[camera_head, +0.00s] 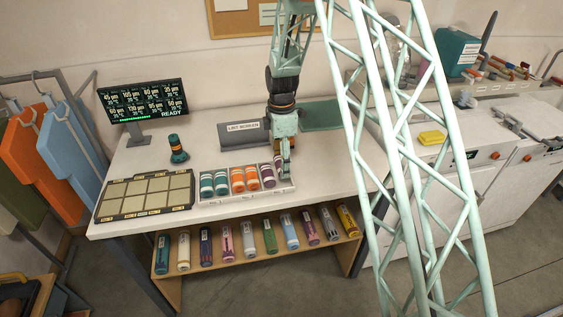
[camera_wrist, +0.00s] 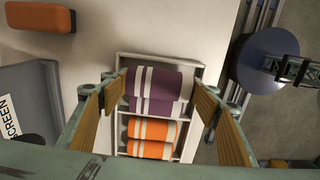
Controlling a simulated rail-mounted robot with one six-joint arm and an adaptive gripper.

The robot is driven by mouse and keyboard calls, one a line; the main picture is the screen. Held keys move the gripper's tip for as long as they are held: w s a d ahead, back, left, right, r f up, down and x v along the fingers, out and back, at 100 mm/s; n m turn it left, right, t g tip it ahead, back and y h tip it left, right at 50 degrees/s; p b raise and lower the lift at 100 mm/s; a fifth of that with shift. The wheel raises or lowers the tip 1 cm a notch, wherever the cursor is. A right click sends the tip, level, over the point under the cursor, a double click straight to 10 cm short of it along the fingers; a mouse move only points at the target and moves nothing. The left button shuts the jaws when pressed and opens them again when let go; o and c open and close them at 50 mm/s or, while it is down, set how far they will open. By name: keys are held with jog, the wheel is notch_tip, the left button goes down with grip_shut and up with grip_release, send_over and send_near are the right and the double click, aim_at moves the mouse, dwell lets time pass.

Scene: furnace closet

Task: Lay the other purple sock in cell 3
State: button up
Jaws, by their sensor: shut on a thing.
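My gripper (camera_head: 285,172) is at the right end of the white divided tray (camera_head: 240,199). In the wrist view my gripper (camera_wrist: 160,88) is shut on a rolled purple sock (camera_wrist: 165,82) with white stripes, its fingers at the two ends of the roll. The other purple sock (camera_head: 268,177) lies in the tray right beside it; in the wrist view this second roll (camera_wrist: 155,106) is partly covered by the held one. The fingers hide part of the held sock in the head view. I cannot tell whether the held sock touches the cell floor.
Orange socks (camera_head: 245,179) and teal socks (camera_head: 214,183) fill the cells to the left. A compartmented board (camera_head: 146,194), a dark green bottle-like object (camera_head: 177,149) and a sign (camera_head: 244,132) stand on the table. Several rolled tubes (camera_head: 248,238) fill the shelf below.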

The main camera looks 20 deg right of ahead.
jog(key=shift+f+b, duration=0.85)
jog(key=shift+f, duration=0.75)
jog(key=o, duration=0.5)
jog(key=shift+o, duration=0.6)
jog(key=o, duration=0.5)
jog(key=shift+c, duration=0.2)
